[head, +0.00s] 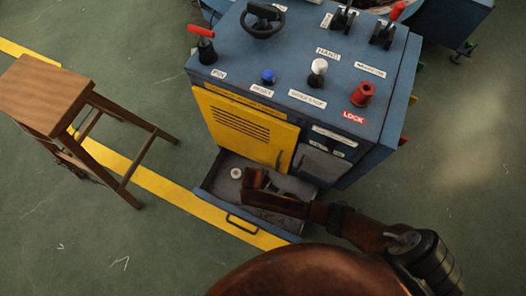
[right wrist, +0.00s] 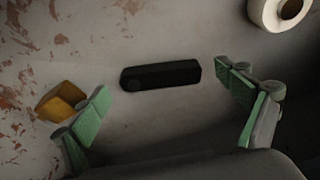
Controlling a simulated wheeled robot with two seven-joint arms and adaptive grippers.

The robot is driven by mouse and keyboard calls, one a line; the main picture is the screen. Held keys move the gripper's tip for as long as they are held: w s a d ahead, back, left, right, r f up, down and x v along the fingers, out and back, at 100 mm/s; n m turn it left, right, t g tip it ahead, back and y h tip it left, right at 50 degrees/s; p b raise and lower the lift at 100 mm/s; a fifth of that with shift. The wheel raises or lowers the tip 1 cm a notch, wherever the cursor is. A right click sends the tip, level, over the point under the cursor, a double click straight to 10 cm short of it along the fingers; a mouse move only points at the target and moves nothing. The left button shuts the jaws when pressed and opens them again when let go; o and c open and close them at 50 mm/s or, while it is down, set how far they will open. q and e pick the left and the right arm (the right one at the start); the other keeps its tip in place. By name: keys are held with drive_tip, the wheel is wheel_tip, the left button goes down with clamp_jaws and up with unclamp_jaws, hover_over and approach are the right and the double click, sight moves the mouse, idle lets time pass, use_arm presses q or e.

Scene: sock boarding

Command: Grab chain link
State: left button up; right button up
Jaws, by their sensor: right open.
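A dark, bar-shaped piece with a rounded left end, which looks like the chain link (right wrist: 160,76), lies on the drawer floor in the right wrist view. My right gripper (right wrist: 163,84) is open, with one green-padded finger beyond each end of the piece, apart from it. In the head view my right gripper (head: 262,183) reaches down into the open drawer (head: 212,186), and the link cannot be made out there. My left gripper is not in view.
A white ring (right wrist: 279,12) and a yellow-brown block (right wrist: 61,101) also lie in the drawer. The drawer is under a blue machine cabinet (head: 300,60) with a yellow door (head: 240,125). A wooden stool (head: 45,92) stands at left on open floor.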

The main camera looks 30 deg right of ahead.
drive_tip(key=shift+c, duration=0.2)
drive_tip(key=c, duration=1.8)
